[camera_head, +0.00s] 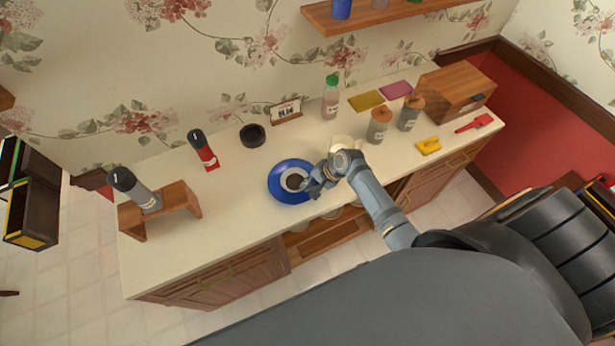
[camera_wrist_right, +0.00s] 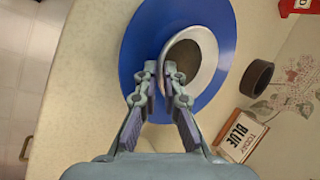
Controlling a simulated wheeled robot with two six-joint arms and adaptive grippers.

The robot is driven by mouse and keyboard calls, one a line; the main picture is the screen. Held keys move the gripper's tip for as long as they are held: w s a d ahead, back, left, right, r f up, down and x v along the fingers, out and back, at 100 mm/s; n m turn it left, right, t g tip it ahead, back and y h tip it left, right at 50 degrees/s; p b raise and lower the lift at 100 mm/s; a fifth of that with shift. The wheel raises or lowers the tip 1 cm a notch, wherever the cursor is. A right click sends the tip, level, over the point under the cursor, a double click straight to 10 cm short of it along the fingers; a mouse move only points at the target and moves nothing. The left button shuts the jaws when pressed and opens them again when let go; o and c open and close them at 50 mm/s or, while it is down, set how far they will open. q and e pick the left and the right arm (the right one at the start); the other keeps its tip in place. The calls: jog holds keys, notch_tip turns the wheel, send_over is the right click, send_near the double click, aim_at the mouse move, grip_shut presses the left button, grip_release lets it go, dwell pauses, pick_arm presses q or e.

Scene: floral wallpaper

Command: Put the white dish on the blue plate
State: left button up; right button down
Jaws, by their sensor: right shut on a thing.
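The white dish (camera_head: 294,174) has a dark inside and sits over the blue plate (camera_head: 275,188) on the counter. My right gripper (camera_head: 311,184) reaches in from the right and is shut on the dish's near rim. In the right wrist view the fingers (camera_wrist_right: 156,72) pinch the rim of the dish (camera_wrist_right: 205,48), which lies within the outline of the blue plate (camera_wrist_right: 138,45). I cannot tell whether the dish touches the plate. My left gripper is not in view.
A wooden stand (camera_head: 180,200) is at left. Bottles (camera_head: 378,127), a yellow item (camera_head: 428,146) and a wooden box (camera_head: 455,91) are at right.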

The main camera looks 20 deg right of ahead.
jog(key=shift+w+f, duration=0.25)
jog(key=shift+w, duration=0.15)
jog(key=c, duration=1.8)
grip_release()
jog(key=shift+s+a+r, duration=0.15)
jog(key=shift+s+a, duration=0.05)
jog(key=shift+s, duration=0.05)
jog(key=shift+o, duration=0.2)
jog(key=shift+s+r, duration=0.25)
jog(key=shift+s, duration=0.05)
jog(key=shift+w+d, duration=0.1)
jog(key=shift+d+r, duration=0.25)
jog(key=shift+r, duration=0.05)
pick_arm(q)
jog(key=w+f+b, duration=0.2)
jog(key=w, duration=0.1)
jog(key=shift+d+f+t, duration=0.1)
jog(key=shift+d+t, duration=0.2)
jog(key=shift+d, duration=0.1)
pick_arm(e)
jog(key=v, duration=1.1)
jog(key=shift+a, duration=0.2)
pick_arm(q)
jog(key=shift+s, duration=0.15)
